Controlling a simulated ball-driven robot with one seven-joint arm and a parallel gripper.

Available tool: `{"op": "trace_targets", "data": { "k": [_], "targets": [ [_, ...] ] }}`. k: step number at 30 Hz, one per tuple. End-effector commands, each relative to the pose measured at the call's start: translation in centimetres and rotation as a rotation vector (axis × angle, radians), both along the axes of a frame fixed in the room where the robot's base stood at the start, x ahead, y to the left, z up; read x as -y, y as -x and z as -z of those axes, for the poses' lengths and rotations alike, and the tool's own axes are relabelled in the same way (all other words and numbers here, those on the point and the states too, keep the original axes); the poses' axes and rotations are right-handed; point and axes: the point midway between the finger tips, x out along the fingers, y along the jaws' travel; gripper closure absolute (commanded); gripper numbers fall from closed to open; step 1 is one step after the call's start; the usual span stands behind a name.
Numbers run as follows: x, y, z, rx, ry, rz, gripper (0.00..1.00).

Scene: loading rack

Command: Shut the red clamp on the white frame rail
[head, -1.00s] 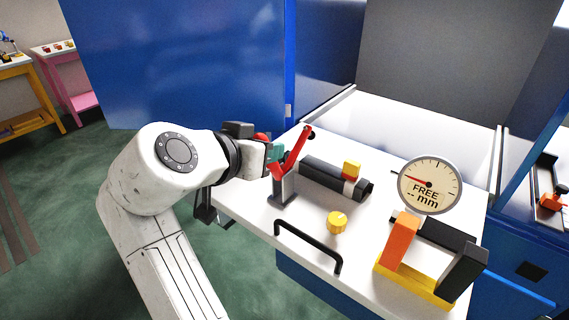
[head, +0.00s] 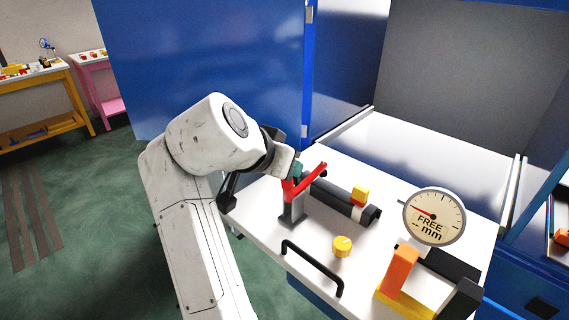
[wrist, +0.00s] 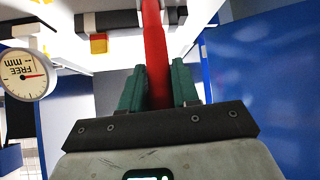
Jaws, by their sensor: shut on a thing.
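The red clamp (head: 308,180) stands on a dark grey bracket (head: 292,212) at the left part of the white frame surface (head: 318,238). Its red lever slants up to the right, with a round red end at the top. My gripper (head: 297,170) is at the lever from behind and left, partly hidden by the clamp. In the wrist view, the red lever (wrist: 155,45) runs between the teal fingers of my gripper (wrist: 157,80), which is shut on it. The clamp's contact with the rail is not clear.
A dark bar (head: 332,197) with a yellow block (head: 360,194) lies right of the clamp. A yellow knob (head: 342,246) and black handle (head: 312,266) are in front. A dial reading FREE (head: 434,216) and orange block (head: 402,266) stand right. A blue panel (head: 200,75) rises behind my arm.

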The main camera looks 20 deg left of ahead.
Motion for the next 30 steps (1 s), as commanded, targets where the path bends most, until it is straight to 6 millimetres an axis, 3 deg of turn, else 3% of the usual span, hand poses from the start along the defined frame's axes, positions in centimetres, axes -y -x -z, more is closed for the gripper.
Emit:
{"op": "trace_targets", "data": {
  "k": [1,2,8,19,30],
  "targets": [
    [0.0,0.0,-0.1,0.002,0.000,-0.001,1.00],
    [0.0,0.0,-0.1,0.002,0.000,-0.001,0.69],
    [0.0,0.0,0.0,0.002,0.000,0.000,0.50],
    [-0.2,0.5,-0.4,0.003,-0.001,-0.002,0.48],
    [-1.1,5.3,-4.7,0.004,-0.002,-0.002,0.48]
  ]
}}
